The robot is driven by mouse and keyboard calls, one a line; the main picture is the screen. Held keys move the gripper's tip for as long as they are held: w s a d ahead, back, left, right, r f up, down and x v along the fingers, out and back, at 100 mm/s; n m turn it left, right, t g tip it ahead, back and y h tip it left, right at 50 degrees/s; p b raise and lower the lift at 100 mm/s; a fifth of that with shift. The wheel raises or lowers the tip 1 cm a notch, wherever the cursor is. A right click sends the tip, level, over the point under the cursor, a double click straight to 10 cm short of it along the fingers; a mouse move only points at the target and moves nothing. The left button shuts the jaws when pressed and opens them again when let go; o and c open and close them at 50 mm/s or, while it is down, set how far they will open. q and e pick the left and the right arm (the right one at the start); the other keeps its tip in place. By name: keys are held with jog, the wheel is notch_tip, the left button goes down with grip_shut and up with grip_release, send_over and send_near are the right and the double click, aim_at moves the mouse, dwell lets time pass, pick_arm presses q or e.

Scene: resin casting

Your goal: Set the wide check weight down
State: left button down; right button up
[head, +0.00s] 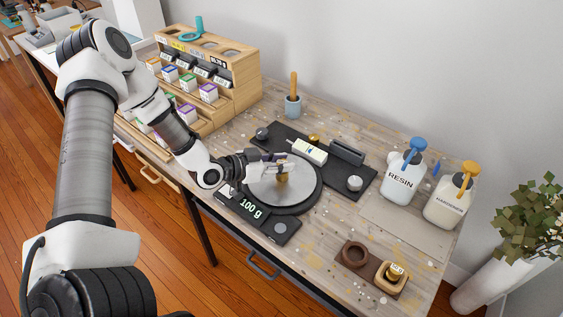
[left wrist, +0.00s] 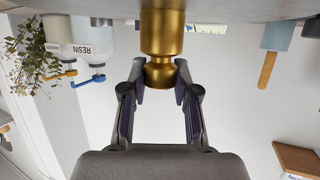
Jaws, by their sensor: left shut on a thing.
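A brass check weight (head: 283,180), with a wide body and a narrower neck, stands upright over the round steel pan (head: 268,199) of the scale. In the left wrist view the weight (left wrist: 162,35) meets the pale surface at the top edge. My left gripper (head: 282,165) is shut on its neck; the fingers (left wrist: 160,75) flank it. The scale display (head: 251,207) reads 100 g. My right gripper is not in view.
Resin (head: 403,178) and hardener (head: 447,203) jugs stand right. A wooden rack (head: 235,75) stands back left.

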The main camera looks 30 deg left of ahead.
pick_arm(q)
jog(key=c, duration=0.9)
grip_release()
jog(key=shift+w, duration=0.1)
jog(key=shift+r, duration=0.15)
jog(key=shift+s+a+r+p, duration=0.15)
jog(key=shift+s+p, duration=0.1)
jog(key=shift+p, duration=0.15)
jog(key=p+v, duration=0.3)
jog(key=v, duration=0.2)
jog(key=shift+s+a+r, duration=0.1)
jog(key=shift+s+r, duration=0.1)
jog(key=shift+r, duration=0.1)
jog(key=p+v, duration=0.3)
jog(key=p, duration=0.1)
jog(key=p+v, duration=0.2)
jog(key=shift+s+a+f, duration=0.15)
jog(key=shift+s+f, duration=0.05)
jog(key=shift+s, duration=0.25)
